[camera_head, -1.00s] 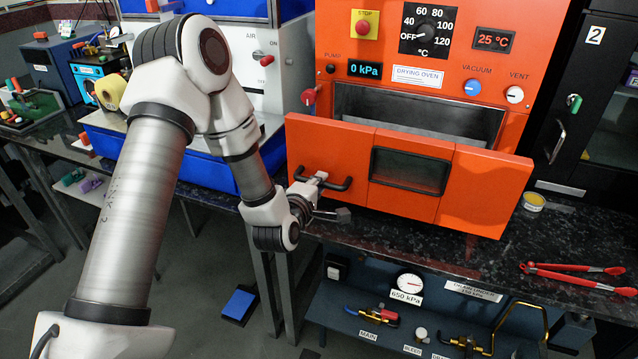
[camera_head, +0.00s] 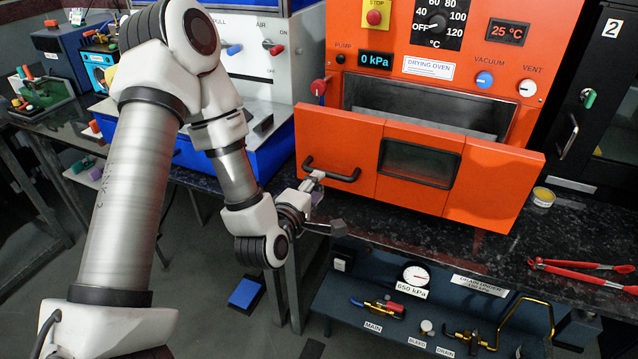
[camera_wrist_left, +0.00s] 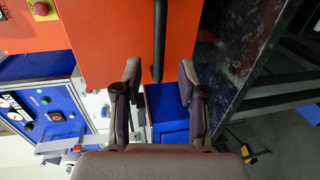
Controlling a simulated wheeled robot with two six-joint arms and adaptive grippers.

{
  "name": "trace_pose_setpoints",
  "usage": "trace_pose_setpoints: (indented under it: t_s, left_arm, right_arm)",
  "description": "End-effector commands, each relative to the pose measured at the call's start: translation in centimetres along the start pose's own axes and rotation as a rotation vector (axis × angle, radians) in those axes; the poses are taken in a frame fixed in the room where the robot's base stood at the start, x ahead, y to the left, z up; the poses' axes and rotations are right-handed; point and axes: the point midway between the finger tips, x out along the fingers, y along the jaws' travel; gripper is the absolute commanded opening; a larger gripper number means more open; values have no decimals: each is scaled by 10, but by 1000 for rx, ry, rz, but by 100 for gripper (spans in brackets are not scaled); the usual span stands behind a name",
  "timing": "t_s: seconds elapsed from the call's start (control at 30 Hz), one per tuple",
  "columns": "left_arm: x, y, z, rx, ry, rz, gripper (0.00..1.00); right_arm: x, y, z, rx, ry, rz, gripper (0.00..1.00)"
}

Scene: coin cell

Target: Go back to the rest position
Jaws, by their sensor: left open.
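My left gripper (camera_head: 322,207) is open and empty in the head view, just in front of and below the drying oven door's black handle (camera_head: 332,171). My right gripper is not in these views.
The dark speckled bench (camera_head: 470,245) runs under the oven, with red tongs (camera_head: 580,270) and a small yellow tin (camera_head: 543,196) at the right. A gas panel with a gauge (camera_head: 416,275) sits below. A blue-and-white machine (camera_head: 262,80) stands left of the oven.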

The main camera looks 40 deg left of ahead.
Motion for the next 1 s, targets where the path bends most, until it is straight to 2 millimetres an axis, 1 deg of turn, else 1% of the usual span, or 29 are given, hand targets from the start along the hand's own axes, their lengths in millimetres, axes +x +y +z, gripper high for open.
trace_pose_setpoints:
  t_s: [0.37,0.43,0.47,0.53,0.57,0.6,0.67,0.7,0.77,0.8,0.87,0.9,0.93,1.0]
  left_arm:
    - [0,0,0,1,0,0,41]
    - [0,-6,0,6,0,-15,41]
    - [-1,-13,1,14,-3,-31,41]
    - [-6,-40,9,62,-26,-95,41]
    - [-10,-56,15,95,-43,-133,41]
    - [-16,-82,24,144,-73,-196,41]
    - [-32,-127,38,244,-135,-322,41]
    - [-46,-160,46,340,-189,-420,41]
    - [-74,-207,56,514,-291,-569,41]
    - [-96,-237,60,641,-377,-665,41]
    - [-133,-276,63,848,-537,-803,41]
    - [-159,-297,62,993,-667,-884,41]
    - [-175,-308,60,1096,-768,-931,41]
    - [-196,-318,55,1264,-955,-980,41]
  right_arm:
    - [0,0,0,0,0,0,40]
    - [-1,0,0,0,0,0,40]
    - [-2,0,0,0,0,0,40]
    - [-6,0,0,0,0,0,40]
    - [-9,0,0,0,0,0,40]
    - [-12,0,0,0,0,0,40]
    - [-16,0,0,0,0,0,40]
    - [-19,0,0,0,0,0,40]
    - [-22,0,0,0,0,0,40]
    - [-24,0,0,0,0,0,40]
    - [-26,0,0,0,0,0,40]
    - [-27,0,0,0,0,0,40]
    - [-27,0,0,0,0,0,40]
    - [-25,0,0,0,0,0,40]
